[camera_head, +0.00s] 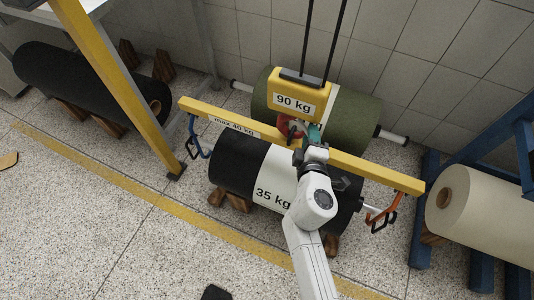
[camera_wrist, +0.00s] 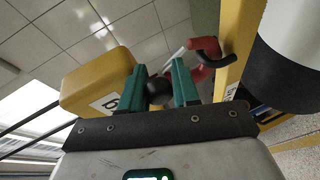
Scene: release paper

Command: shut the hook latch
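The red hook (camera_head: 288,127) hangs under the yellow hoist block (camera_head: 298,97) marked 90 kg, at the middle of the yellow beam (camera_head: 234,122). In the wrist view the red hook (camera_wrist: 203,70) is just beyond the right finger, by a dark loop (camera_wrist: 209,47) on the beam. A thin pale strip (camera_wrist: 176,54), perhaps the latch, slants near the fingertips; whether it is shut is unclear. My gripper (camera_wrist: 158,76) has two green fingers standing apart, with a dark round part (camera_wrist: 158,92) showing between them. In the head view my gripper (camera_head: 314,133) is right beside the hook.
A black roll (camera_head: 236,158) marked 35 kg lies under the beam on wooden chocks. A blue hook (camera_head: 195,138) and an orange hook (camera_head: 384,214) hang at the beam's ends. A green roll (camera_head: 352,118) lies behind.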

